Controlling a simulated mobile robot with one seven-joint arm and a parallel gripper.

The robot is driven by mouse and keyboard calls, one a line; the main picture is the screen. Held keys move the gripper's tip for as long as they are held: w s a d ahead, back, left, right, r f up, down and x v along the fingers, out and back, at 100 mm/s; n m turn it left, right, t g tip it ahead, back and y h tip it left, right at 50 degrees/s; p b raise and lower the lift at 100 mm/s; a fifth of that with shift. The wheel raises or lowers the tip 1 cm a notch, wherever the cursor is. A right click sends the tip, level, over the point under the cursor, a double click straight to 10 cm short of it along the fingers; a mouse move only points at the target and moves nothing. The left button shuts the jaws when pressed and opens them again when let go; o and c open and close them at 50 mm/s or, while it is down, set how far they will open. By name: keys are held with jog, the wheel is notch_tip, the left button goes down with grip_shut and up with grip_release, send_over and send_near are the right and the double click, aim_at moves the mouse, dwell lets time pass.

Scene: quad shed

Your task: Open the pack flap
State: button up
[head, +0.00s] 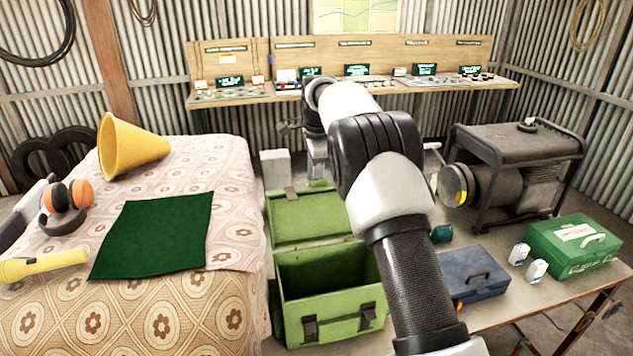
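The green pack (330,300) stands between the bed and the low table, with two dark buckles on its front. Its top is open and I see into its dark inside. The flap (310,217) is swung up and back at the pack's far side, with a dark strap near its upper edge. My arm reaches forward past the pack's right side and covers part of it.
A patterned bed (150,310) at left bears a green cloth (155,235), a yellow cone (130,146), headphones and a torch. At right, the low table (540,310) holds a blue toolbox (472,275), a green case (572,250) and a generator (515,170). A bench (400,95) lines the back wall.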

jog(key=shift+o, duration=0.4)
jog(key=shift+w+a+f, duration=0.15)
jog(key=shift+f, duration=0.45)
jog(key=shift+w+a+f, duration=0.1)
jog(key=shift+w+f, duration=0.05)
jog(key=shift+f, duration=0.45)
jog(key=s+r, duration=0.2)
jog(key=r, duration=0.7)
jog(key=s+d+r+p, duration=0.1)
jog(key=r, duration=0.9)
jog(key=shift+s+d+r, duration=0.15)
jog(key=shift+s+r, duration=0.15)
jog(key=shift+s, duration=0.1)
